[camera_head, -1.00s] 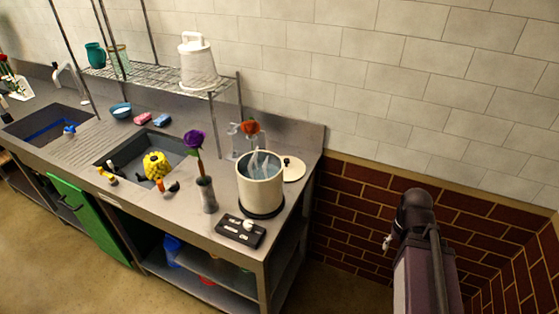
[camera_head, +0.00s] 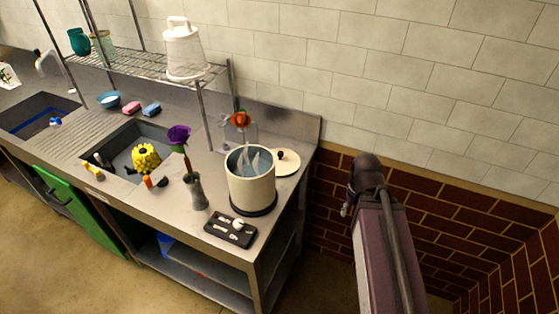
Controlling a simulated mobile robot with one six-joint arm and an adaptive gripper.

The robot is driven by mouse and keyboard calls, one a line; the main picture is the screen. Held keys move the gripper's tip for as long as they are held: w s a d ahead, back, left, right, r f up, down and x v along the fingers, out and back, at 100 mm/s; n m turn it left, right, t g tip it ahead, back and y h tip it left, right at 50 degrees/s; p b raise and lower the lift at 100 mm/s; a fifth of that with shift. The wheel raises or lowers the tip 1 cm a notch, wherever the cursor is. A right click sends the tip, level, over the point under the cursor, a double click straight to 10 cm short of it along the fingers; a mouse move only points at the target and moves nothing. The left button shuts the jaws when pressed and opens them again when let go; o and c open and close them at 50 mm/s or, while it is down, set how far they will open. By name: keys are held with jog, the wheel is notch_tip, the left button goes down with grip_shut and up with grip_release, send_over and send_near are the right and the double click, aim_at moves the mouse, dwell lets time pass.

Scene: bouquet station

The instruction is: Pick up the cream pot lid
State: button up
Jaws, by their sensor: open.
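The cream pot lid (camera_head: 287,166) is a flat round disc with a dark knob. It lies on the steel counter, behind and to the right of the cream pot (camera_head: 251,187), which hides part of its left side. The pot stands upright and open on a dark round base, with clear pieces showing inside. My arm rises at the right, in front of the brick wall.
A grey vase (camera_head: 196,194) with a purple flower stands left of the pot. A black tray (camera_head: 226,236) lies at the counter's front edge. Clear glassware (camera_head: 250,132) with an orange flower stands behind the pot. A wire shelf (camera_head: 140,68) overhangs the sinks. The counter ends right of the lid.

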jog(key=shift+o, duration=1.3)
jog(key=shift+w+a, duration=0.1)
jog(key=shift+w, duration=0.15)
notch_tip(320, 180, up, 12)
jog(key=n+t+p, duration=0.2)
jog(key=n+p, duration=0.2)
jog(key=p, duration=0.8)
send_over(279, 154)
jog(key=s, duration=0.2)
jog(key=shift+w+d+r+y, duration=0.1)
jog(key=shift+w+d+y, duration=0.1)
jog(key=shift+d+y, duration=0.1)
jog(key=f+b, duration=0.5)
jog(key=w+f+b, duration=0.1)
jog(key=f+b, duration=0.2)
jog(key=shift+w+a+f, duration=0.1)
jog(key=shift+a+f, duration=0.1)
jog(key=shift+f, duration=0.05)
